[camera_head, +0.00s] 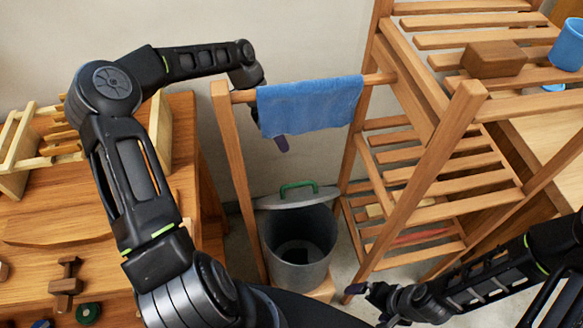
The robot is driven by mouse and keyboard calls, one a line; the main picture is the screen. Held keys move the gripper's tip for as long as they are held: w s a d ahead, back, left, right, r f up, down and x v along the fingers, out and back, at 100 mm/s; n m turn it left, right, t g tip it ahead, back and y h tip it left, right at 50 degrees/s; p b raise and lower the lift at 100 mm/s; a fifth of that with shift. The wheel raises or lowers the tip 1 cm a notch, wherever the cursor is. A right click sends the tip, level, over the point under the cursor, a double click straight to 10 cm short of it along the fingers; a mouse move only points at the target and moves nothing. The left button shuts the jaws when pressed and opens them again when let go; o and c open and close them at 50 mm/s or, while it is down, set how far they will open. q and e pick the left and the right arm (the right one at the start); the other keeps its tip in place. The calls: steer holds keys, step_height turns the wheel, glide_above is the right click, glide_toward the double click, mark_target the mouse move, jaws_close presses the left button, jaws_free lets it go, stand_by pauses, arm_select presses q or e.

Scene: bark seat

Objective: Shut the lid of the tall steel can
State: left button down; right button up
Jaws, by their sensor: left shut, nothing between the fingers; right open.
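The tall steel can (300,272) stands on the floor in the middle of the view, grey and open at the top, its dark inside showing. Its grey lid (318,197) with a green handle (298,186) is raised at the can's back edge. My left gripper (282,144) is shut and empty, above the lid and apart from it; the blue towel hides most of it and only its tip shows below. My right gripper (368,300) is open and empty, low and to the right of the can.
A blue towel (310,104) hangs on a wooden rail just above the can. A slatted wooden rack (440,150) stands at the right, holding a brown block (494,58) and a blue cup (568,44). A wooden table (60,218) with wooden items is at the left.

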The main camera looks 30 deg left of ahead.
arm_select(q)
steer(key=s+d+f+p, duration=0.2)
steer(key=s+d+f, duration=0.1)
steer(key=f, duration=0.3)
steer(key=shift+s+d, duration=0.15)
steer(key=shift+d, duration=0.65)
